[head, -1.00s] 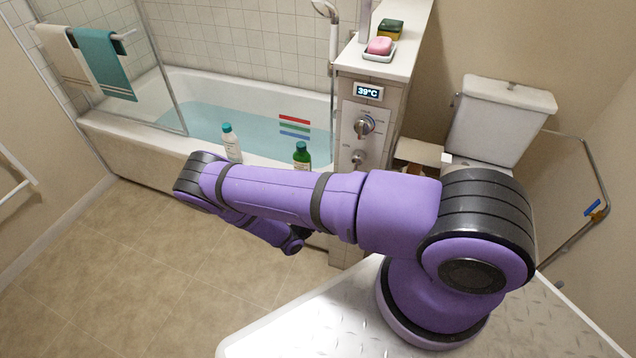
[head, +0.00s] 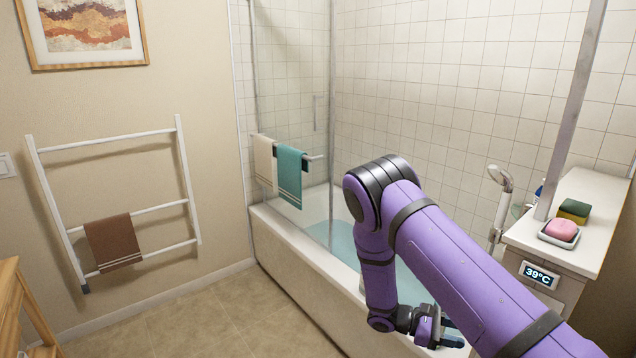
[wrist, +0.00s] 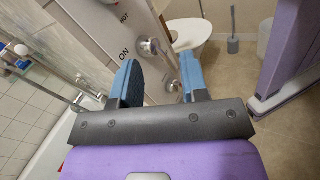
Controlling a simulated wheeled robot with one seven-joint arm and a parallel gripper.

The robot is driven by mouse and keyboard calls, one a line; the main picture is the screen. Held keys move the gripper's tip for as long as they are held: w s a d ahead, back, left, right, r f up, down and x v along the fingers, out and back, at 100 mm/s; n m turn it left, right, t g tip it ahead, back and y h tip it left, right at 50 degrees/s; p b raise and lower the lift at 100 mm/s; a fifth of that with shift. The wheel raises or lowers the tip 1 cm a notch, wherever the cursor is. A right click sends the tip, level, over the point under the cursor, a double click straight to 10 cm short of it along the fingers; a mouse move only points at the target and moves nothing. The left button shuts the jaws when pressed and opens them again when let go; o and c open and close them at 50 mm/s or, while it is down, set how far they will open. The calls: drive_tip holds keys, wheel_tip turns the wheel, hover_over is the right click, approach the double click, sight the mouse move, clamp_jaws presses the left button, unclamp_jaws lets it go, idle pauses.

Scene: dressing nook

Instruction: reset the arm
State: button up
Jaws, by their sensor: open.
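My purple arm (head: 440,240) bends at its dark elbow, which is raised in front of the bathtub, and its forearm hangs down. My gripper (head: 450,332) is at the lower end, partly hidden behind the upper arm link. In the wrist view my gripper (wrist: 160,78) shows two blue fingers spread apart with nothing between them.
The bathtub (head: 290,258) holds water behind a glass screen. A ledge at right carries pink soap (head: 562,229) and a sponge (head: 573,210), above a 39°C display (head: 540,274). A towel rack (head: 116,205) stands at left.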

drive_tip(key=s+r+m+t+y, duration=0.15)
drive_tip(key=r+y, duration=0.25)
drive_tip(key=r, duration=0.6)
drive_tip(key=s+a+r+m+y, duration=0.1)
drive_tip(key=s+r+m+y, duration=0.25)
drive_tip(key=r, duration=0.55)
drive_tip(key=s+r+m+t+y, duration=0.15)
drive_tip(key=r+y, duration=0.25)
drive_tip(key=r, duration=0.6)
drive_tip(key=s+a+r+m+t+y, duration=0.2)
drive_tip(key=s+r+m+t+y, duration=0.2)
drive_tip(key=s+r+t, duration=0.4)
drive_tip(key=shift+s+r+t+y, duration=0.5)
drive_tip(key=shift+s+r, duration=2.5)
drive_tip(key=shift+s, duration=2.2)
drive_tip(key=shift+w+a+m, duration=0.15)
drive_tip(key=shift+m, duration=0.1)
